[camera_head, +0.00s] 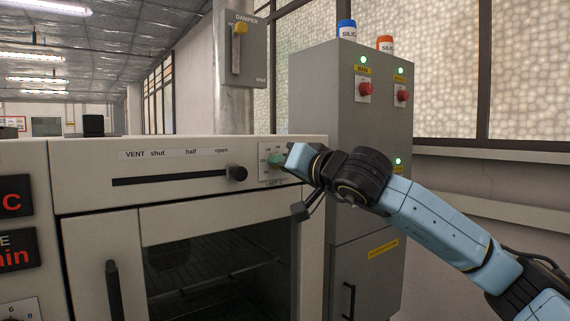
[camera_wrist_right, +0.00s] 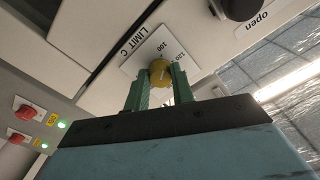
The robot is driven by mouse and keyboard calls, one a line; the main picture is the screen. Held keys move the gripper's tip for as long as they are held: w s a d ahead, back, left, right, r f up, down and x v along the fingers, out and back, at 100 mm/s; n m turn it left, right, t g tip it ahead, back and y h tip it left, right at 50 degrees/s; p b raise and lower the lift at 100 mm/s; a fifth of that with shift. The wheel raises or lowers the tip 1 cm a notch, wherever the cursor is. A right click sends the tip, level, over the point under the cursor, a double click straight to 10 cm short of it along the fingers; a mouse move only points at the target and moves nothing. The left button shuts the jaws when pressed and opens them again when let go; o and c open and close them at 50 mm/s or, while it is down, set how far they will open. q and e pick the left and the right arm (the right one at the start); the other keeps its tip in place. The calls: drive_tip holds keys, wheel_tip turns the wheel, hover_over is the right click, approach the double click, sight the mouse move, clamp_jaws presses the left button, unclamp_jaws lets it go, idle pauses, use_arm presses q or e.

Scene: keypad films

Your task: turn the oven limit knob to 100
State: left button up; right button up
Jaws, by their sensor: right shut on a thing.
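The limit knob (camera_wrist_right: 160,72) is a round yellow knob on a white plate (camera_wrist_right: 143,58) marked "LIMIT C", with the numbers 100 and 120 readable beside it. My right gripper (camera_wrist_right: 159,85) has its green fingers closed on the knob from both sides. I cannot tell exactly which number the knob points to. In the head view, the same plate (camera_head: 264,150) is at the oven's upper right, and my right gripper (camera_head: 275,160) covers the knob and part of the scale. My left gripper is not in view.
The vent slider knob (camera_head: 237,173) sits at the right end of its slot, close left of the plate. A grey cabinet (camera_head: 335,120) with red switches stands right of the oven. A damper box (camera_head: 242,55) hangs behind.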

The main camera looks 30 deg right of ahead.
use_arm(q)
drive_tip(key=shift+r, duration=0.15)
use_arm(e)
drive_tip(key=shift+f+n, duration=0.1)
drive_tip(key=shift+n, duration=1)
drive_tip(key=o, duration=1)
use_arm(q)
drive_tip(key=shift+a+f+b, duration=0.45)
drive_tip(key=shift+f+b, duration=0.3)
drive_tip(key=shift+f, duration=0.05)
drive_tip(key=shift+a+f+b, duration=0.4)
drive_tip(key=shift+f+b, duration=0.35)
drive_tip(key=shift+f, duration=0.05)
use_arm(e)
drive_tip(key=s+d, duration=0.1)
drive_tip(key=s, duration=1.2)
drive_tip(key=shift+s, duration=0.15)
